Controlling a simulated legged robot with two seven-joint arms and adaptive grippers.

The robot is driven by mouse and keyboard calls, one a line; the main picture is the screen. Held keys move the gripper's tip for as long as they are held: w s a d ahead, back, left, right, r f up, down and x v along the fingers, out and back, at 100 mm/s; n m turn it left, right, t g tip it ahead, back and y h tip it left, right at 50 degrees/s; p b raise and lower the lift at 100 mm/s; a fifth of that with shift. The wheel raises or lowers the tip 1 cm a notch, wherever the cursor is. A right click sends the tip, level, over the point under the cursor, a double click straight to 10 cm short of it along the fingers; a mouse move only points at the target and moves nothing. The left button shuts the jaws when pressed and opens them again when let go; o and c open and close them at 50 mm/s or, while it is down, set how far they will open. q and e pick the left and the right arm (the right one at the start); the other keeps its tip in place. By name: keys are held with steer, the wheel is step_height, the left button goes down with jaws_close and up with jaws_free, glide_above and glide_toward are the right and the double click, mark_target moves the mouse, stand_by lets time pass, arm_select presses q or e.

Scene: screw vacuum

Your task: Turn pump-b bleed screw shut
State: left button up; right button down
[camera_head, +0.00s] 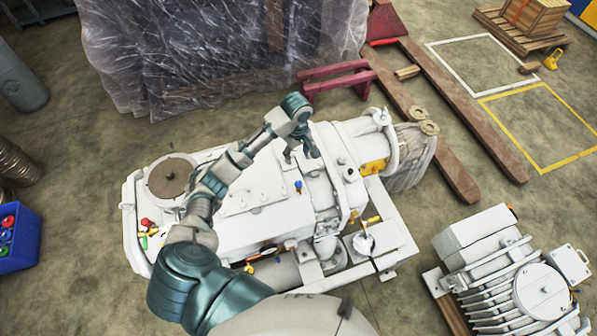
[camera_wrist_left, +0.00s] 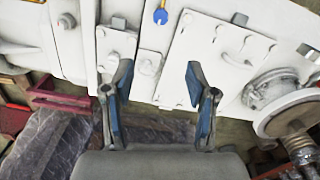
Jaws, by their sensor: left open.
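The white pump assembly (camera_head: 255,190) stands in the middle of the head view. A small blue-headed fitting (camera_head: 298,186) sits on its top and may be the bleed screw; no label is readable. It also shows in the left wrist view (camera_wrist_left: 160,17), at the top centre, beyond the fingertips. My left gripper (camera_head: 303,152) hangs over the pump's far side, just beyond the fitting in the head view. Its two blue-padded fingers are wide apart in the left wrist view (camera_wrist_left: 159,72), with nothing between them. My right gripper is in neither view.
Plastic-wrapped goods (camera_head: 220,55) and a dark red stand (camera_head: 335,82) lie behind the pump. A finned white unit (camera_head: 505,270) stands at the lower right. A blue bin (camera_head: 20,240) is at the left. Floor is clear inside the yellow outline.

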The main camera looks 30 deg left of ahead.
arm_select(q)
step_height(320, 180, down, 3)
steer(key=s+d, duration=0.1)
glide_toward(298, 183)
steer(key=shift+d+f, duration=0.65)
steer(key=f, duration=0.2)
steer(key=a+f, duration=0.1)
steer(key=f, duration=0.2)
steer(key=a+f, duration=0.1)
steer(key=f, duration=0.1)
steer(key=shift+a+f, duration=0.1)
steer(key=shift+f, duration=0.15)
steer(key=shift+w, duration=0.1)
steer(key=shift+d, duration=0.65)
steer(key=shift+d+r, duration=0.15)
steer(key=shift+d, duration=0.1)
steer(key=c, duration=0.7)
jaws_close()
steer(key=shift+a, duration=0.45)
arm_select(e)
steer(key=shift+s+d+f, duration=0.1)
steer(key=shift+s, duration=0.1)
